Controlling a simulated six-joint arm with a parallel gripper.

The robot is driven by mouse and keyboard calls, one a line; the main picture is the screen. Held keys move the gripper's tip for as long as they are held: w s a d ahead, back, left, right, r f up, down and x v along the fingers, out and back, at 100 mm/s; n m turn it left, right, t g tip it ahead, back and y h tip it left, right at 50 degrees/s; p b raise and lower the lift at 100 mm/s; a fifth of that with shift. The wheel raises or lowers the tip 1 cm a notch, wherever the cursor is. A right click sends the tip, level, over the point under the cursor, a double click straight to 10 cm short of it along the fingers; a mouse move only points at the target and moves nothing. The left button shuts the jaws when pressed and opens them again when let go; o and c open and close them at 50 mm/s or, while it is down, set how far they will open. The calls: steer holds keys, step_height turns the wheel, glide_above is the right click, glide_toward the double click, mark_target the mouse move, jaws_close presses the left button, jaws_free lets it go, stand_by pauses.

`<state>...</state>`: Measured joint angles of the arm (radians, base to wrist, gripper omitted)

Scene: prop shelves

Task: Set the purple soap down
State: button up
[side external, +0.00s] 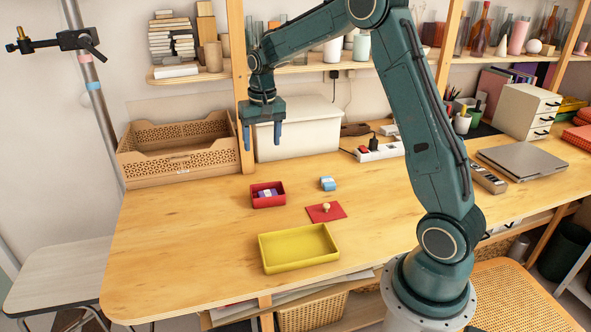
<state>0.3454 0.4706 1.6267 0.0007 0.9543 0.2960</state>
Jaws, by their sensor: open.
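The purple soap (264,192) appears to be the small purple block lying inside the small red box (268,202); its details are too small to tell. My gripper (262,145) is open, with its two blue fingers pointing down and nothing between them. It hangs above the table, above and behind the red box in the picture, clear of the soap. The lower part of the soap is hidden by the box's front wall.
A yellow tray (298,262) stands empty near the front edge. A red mat (340,210) bears a small pale knob-like object (326,207). A wooden crate (178,160) and a white bin (318,140) stand at the back. The left tabletop is clear.

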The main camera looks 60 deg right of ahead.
steer(key=s+a+r+n+t, duration=0.25)
steer(key=s+a+r, duration=0.4)
steer(key=s, duration=0.35)
steer(key=s+a+r+n+t, duration=0.1)
steer(key=s+a+r+n, duration=0.2)
steer(key=s+a+r, duration=0.5)
steer(key=s+a+f+n+t, duration=0.1)
steer(key=s+f, duration=0.3)
steer(key=s, duration=0.6)
steer(key=shift+s+a+f+n, duration=0.15)
steer(key=shift+s+a+n, duration=0.3)
steer(key=shift+a, duration=0.2)
